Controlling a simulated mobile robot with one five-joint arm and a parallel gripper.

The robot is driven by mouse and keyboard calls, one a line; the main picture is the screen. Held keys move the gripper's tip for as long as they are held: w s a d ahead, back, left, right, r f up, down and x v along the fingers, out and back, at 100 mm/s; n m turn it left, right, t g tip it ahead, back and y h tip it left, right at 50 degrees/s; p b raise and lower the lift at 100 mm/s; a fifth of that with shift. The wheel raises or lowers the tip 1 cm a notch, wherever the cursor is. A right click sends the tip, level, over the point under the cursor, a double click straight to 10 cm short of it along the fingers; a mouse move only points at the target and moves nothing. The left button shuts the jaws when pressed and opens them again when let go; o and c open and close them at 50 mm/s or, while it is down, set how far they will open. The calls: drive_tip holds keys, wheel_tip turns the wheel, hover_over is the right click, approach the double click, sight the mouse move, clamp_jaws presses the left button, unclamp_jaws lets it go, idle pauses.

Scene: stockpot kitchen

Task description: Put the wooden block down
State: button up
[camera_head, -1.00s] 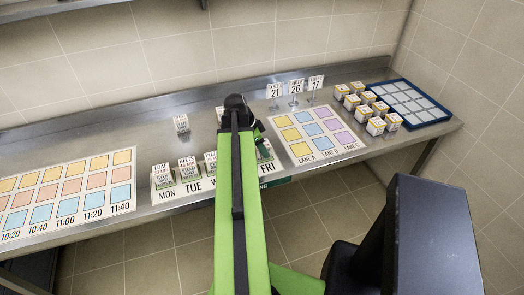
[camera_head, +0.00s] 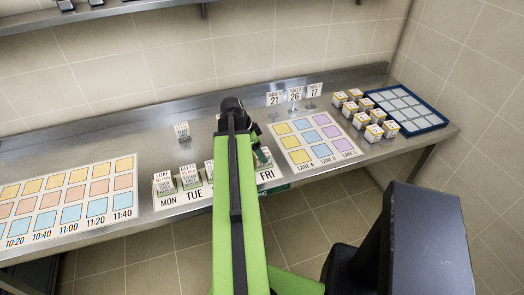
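I cannot make out a wooden block in this view. My green arm reaches out over the steel counter (camera_head: 145,137), and its dark end (camera_head: 233,104) is above the counter's middle. My gripper's fingertips are hidden by the arm, so I cannot see whether they are open or hold anything. A small pale piece shows at the left edge of the arm's end, mostly covered. A weekday strip (camera_head: 185,203) lies along the front edge, with printed cards (camera_head: 190,177) standing at MON and TUE and others partly behind my arm.
A time grid mat (camera_head: 70,196) lies at left. A single card (camera_head: 182,130) stands at the back. To the right are a lane mat (camera_head: 336,158), table number stands (camera_head: 294,95), several small boxes (camera_head: 374,132) and a blue-rimmed tray (camera_head: 437,127). Bare counter lies back left.

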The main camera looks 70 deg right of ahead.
drive_tip(key=p+v, duration=0.7)
drive_tip(key=v, duration=0.2)
